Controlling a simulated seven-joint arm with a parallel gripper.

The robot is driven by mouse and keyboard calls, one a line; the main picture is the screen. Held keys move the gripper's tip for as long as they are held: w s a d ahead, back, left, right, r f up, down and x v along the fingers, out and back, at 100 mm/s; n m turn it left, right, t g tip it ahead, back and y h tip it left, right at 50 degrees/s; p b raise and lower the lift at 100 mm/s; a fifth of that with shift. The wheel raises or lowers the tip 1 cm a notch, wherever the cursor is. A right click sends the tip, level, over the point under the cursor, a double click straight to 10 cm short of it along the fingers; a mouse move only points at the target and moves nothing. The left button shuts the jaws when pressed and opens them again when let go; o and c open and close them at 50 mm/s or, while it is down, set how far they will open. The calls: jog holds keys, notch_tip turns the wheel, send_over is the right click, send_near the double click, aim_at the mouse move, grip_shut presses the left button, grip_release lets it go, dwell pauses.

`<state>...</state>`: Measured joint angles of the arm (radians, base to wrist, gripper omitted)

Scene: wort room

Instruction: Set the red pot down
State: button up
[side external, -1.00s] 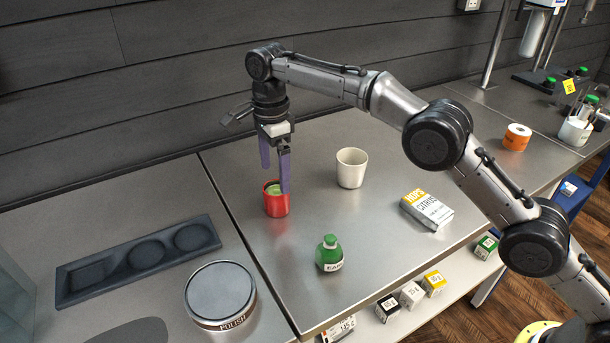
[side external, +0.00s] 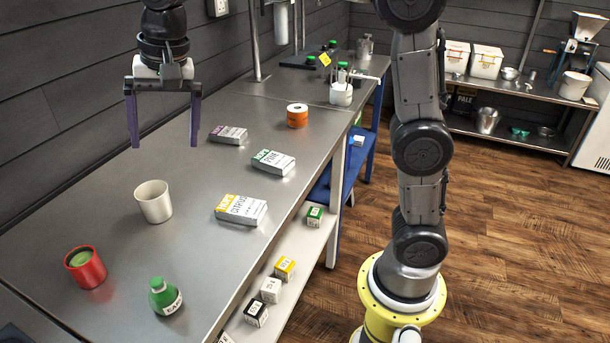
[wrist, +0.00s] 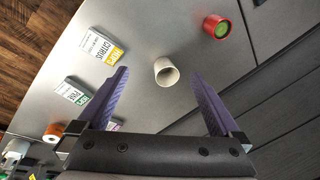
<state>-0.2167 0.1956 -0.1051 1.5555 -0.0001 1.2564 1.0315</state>
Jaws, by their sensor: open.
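The red pot (side external: 86,268) stands upright on the steel table at the lower left of the side view, with something green inside. It also shows at the top right of the wrist view (wrist: 225,17). My gripper (side external: 163,140) is open and empty, raised above the table, with its purple fingers pointing down. It is well apart from the pot, farther back along the table. In the wrist view my gripper's fingers (wrist: 163,98) are spread wide with nothing between their tips.
A white cup (side external: 154,202) stands between the pot and my gripper's side of the table. A green bottle (side external: 165,297) stands near the front edge.

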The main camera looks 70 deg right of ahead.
jog(key=s+d+f+n+t, duration=0.1)
jog(key=s+d+f+n, duration=0.1)
jog(key=s, duration=0.6)
jog(key=s+d+f+n+t, duration=0.1)
jog(key=s+d+f+n, duration=0.2)
jog(key=s, duration=0.5)
jog(key=s+d+f+n, duration=0.3)
jog(key=s+d+n, duration=0.1)
jog(key=s, duration=0.5)
jog(key=shift+f+t+h, duration=0.2)
jog(key=shift+t+h, duration=0.1)
jog(key=shift+t, duration=0.1)
